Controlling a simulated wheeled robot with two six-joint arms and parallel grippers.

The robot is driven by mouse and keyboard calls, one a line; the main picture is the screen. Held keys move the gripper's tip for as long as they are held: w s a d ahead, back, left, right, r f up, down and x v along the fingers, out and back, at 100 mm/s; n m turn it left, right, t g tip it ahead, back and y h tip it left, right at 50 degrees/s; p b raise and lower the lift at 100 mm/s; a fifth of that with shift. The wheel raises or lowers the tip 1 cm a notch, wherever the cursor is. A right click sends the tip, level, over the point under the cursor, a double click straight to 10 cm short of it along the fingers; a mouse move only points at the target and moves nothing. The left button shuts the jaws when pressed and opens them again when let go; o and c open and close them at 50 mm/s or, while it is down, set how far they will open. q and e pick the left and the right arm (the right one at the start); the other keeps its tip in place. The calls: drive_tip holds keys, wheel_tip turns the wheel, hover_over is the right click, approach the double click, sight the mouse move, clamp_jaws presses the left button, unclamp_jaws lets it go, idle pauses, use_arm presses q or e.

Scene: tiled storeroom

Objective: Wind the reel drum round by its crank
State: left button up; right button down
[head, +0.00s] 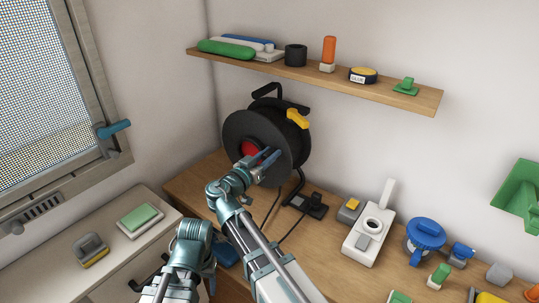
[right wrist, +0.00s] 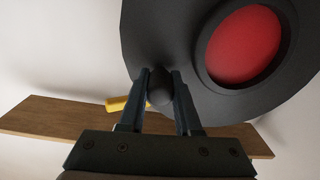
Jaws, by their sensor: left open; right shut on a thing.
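The black reel drum (head: 243,127) stands upright on the wooden bench, with a red hub (head: 249,147) on its face. In the right wrist view its dark disc (right wrist: 180,30) and red hub (right wrist: 243,45) fill the upper right. My right gripper (head: 267,160) is at the lower right of the drum's face. In the right wrist view it is shut on the dark, rounded crank knob (right wrist: 160,88) between its fingers. The head view hides the knob behind the gripper. My left gripper (head: 195,233) is low and left, away from the reel; its fingers are hard to make out.
A wooden shelf (head: 320,80) with several items hangs above the reel. A yellow part (head: 297,118) sits at the drum's upper right. A black socket block (head: 310,203) and a white device (head: 369,235) stand on the bench to the right. A window is at left.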

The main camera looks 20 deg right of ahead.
sight(252, 124)
idle(0.4)
drive_tip(key=shift+w+a+r+n+p, duration=0.2)
drive_tip(key=shift+w+r+n+p, duration=0.05)
drive_tip(key=shift+r+n+p, duration=0.25)
drive_tip(key=shift+w+a+r+n+p, duration=0.2)
drive_tip(key=shift+w+r+n+p, duration=0.05)
drive_tip(key=shift+r+n+p, duration=0.25)
drive_tip(key=n, duration=0.1)
drive_tip(key=w+a+r+n+p, duration=0.1)
drive_tip(key=shift+w+r+n+p, duration=0.2)
drive_tip(key=shift+r+n+p, duration=0.1)
drive_tip(key=shift+n, duration=0.1)
drive_tip(key=w+n, duration=0.1)
drive_tip(key=a+r+n+p, duration=0.1)
drive_tip(key=shift+w+a+n, duration=0.25)
drive_tip(key=shift+w+n, duration=0.05)
drive_tip(key=shift+w, duration=0.05)
drive_tip(key=shift+w+a+r+n+p, duration=0.35)
drive_tip(key=shift+w+a+n, duration=0.3)
drive_tip(key=shift+n, duration=0.55)
drive_tip(key=shift+w+a+n, duration=0.3)
drive_tip(key=shift+w+n, duration=0.15)
drive_tip(key=shift+n, duration=0.15)
drive_tip(key=shift+w+a+r, duration=0.1)
drive_tip(key=shift+w+a, duration=0.35)
drive_tip(key=shift+w, duration=0.1)
